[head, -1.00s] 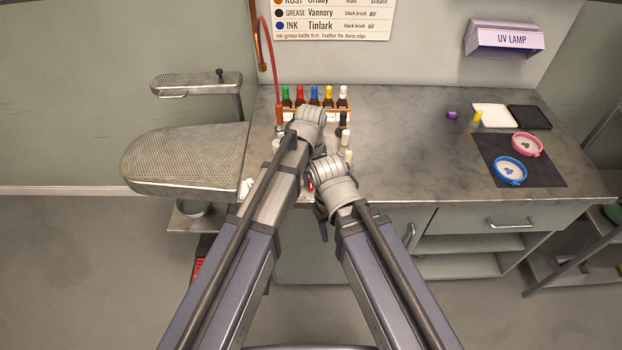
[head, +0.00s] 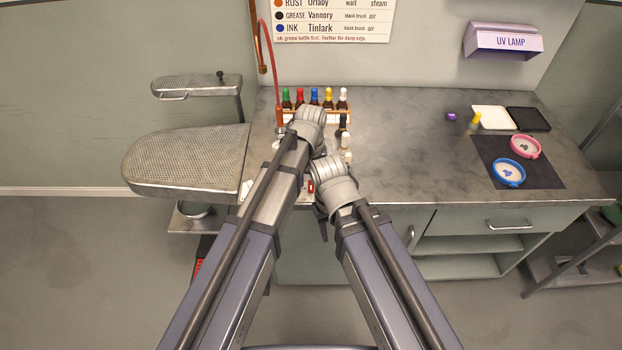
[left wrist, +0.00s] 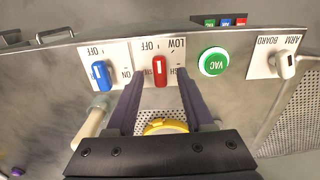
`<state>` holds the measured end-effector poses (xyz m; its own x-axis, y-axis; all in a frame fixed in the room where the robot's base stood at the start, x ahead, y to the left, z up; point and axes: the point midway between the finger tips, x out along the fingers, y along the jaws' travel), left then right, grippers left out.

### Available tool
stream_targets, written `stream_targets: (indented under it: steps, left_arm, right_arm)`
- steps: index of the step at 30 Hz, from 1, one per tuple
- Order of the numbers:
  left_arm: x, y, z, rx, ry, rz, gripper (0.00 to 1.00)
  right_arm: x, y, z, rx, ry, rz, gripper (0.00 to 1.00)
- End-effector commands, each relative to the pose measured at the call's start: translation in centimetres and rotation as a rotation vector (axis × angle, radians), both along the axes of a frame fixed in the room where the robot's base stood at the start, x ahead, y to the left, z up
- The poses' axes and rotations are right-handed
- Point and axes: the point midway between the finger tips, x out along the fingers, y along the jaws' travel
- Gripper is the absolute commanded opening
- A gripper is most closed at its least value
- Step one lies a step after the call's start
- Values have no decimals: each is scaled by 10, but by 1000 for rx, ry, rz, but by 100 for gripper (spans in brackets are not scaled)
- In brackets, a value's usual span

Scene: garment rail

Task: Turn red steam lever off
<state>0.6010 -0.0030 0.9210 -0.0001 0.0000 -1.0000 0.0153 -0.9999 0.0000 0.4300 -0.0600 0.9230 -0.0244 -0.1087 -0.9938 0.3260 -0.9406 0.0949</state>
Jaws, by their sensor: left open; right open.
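The red steam lever (left wrist: 160,73) is on a white plate marked OFF, LOW and HIGH, upside down in the left wrist view. It stands roughly upright in that picture; I cannot tell which mark it points to. My left gripper (left wrist: 158,80) is open, with one dark finger on each side of the lever; contact is not clear. In the head view my left wrist hides its fingers. A small red part (head: 311,187) shows between my arms. My right gripper (head: 321,218) is open and largely hidden by its own wrist, at the counter's front edge.
Beside the red lever are a blue lever (left wrist: 101,74), a green VAC button (left wrist: 213,61) and a white ARM BOARD knob (left wrist: 285,65). A yellow-rimmed round thing (left wrist: 166,127) lies below. Bottles (head: 314,97) stand behind my left wrist. The mid-counter is clear.

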Motion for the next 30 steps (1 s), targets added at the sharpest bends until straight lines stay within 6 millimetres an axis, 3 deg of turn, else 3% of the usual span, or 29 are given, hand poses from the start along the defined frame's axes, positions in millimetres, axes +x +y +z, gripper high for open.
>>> stream_targets:
  steps: [9,15,27,30]
  left_arm:
    - [0,0,46,0,0,0,52]
    - [0,0,66,0,0,1,52]
    - [-1,0,68,0,0,0,52]
    - [-22,8,69,12,4,-33,52]
  right_arm:
    - [0,0,46,0,0,0,50]
    - [0,0,66,0,0,1,50]
    - [0,0,68,0,0,1,50]
    - [0,0,68,0,0,1,50]
